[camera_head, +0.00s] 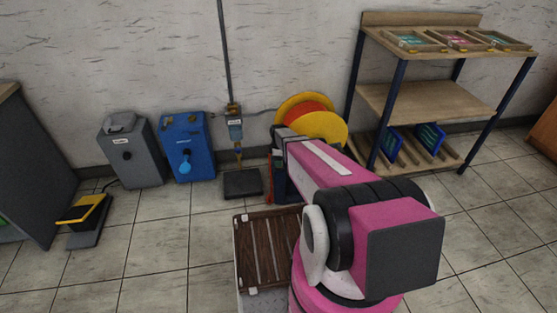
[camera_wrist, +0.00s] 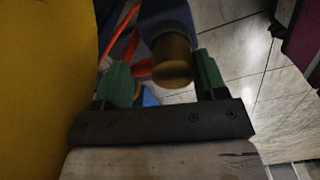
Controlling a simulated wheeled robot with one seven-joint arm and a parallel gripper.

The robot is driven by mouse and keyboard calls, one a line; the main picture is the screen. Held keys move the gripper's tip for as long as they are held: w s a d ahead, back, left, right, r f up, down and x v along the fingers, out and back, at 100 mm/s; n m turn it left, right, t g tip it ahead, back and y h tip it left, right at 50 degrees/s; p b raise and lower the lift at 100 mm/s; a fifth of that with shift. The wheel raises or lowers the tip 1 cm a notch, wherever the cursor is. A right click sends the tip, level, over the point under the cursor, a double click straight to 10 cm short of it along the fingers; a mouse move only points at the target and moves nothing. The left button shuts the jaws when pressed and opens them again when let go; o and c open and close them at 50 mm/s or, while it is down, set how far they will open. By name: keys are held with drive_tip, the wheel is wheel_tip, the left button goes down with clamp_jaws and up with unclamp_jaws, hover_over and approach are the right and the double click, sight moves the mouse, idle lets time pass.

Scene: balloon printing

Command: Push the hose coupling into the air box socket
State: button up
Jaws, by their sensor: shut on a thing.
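My gripper (camera_wrist: 164,68) shows in the wrist view, its two green fingers on either side of a brass, round-ended piece, which looks like the hose coupling (camera_wrist: 173,70). The gripper is shut on it. A blue-grey body (camera_wrist: 165,20) adjoins the brass piece above; I cannot tell whether it is part of the coupling. Orange hose (camera_wrist: 128,42) runs at the upper left. In the head view my arm hides the gripper and coupling. A small grey-blue box (camera_head: 235,128) on the wall pipe, with a brass fitting below, appears to be the air box. I cannot make out its socket.
A yellow and orange hose reel (camera_head: 322,127) stands behind my arm and fills the wrist view's left side (camera_wrist: 40,80). A blue box (camera_head: 200,150) and a grey box (camera_head: 145,160) stand left by the wall. A wooden shelf (camera_head: 430,98) is right.

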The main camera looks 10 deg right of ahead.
drive_tip(key=shift+r, duration=3.05)
